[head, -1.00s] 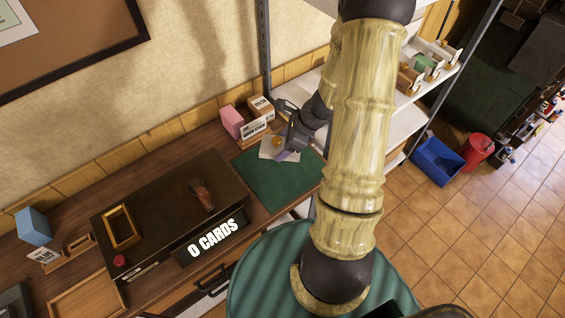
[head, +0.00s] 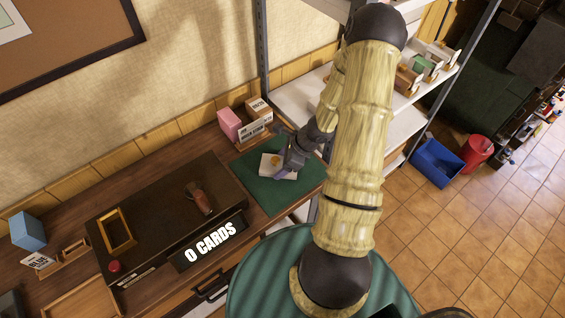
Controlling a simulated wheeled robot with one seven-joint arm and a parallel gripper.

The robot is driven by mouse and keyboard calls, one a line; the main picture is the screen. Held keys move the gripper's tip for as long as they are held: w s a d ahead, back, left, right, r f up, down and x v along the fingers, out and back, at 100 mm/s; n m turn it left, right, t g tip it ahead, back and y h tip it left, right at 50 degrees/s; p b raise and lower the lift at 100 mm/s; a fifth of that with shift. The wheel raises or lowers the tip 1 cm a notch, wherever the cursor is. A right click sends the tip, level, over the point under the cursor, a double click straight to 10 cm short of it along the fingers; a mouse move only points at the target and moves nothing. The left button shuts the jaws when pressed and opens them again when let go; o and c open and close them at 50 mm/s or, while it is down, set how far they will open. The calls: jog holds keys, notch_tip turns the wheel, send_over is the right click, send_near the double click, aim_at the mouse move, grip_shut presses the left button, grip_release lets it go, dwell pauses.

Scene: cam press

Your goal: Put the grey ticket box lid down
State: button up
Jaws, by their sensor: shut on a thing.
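The pale grey ticket box lid (head: 268,168) is a small flat square with an orange-yellow knob on top. It is over the green mat (head: 265,192) at the right end of the counter. My gripper (head: 285,168) is shut on the lid at its right side. A small purple patch shows at the fingertips; I cannot tell what it is. The fingers are small and partly hidden, and I cannot tell whether the lid touches the mat.
A pink box (head: 229,124) and a tan box (head: 258,107) stand behind the mat, by a labelled holder (head: 255,130). The dark card press (head: 165,215), with its "0 CARDS" sign, is to the left. A shelf unit stands right. The mat's front is clear.

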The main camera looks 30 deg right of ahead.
jog(key=shift+f, duration=0.1)
jog(key=o, duration=1)
jog(key=shift+c, duration=0.2)
jog(key=shift+r, duration=0.25)
jog(key=p+v, duration=0.1)
jog(key=v, duration=1.1)
jog(key=shift+p, duration=0.35)
jog(key=shift+s+f, duration=0.1)
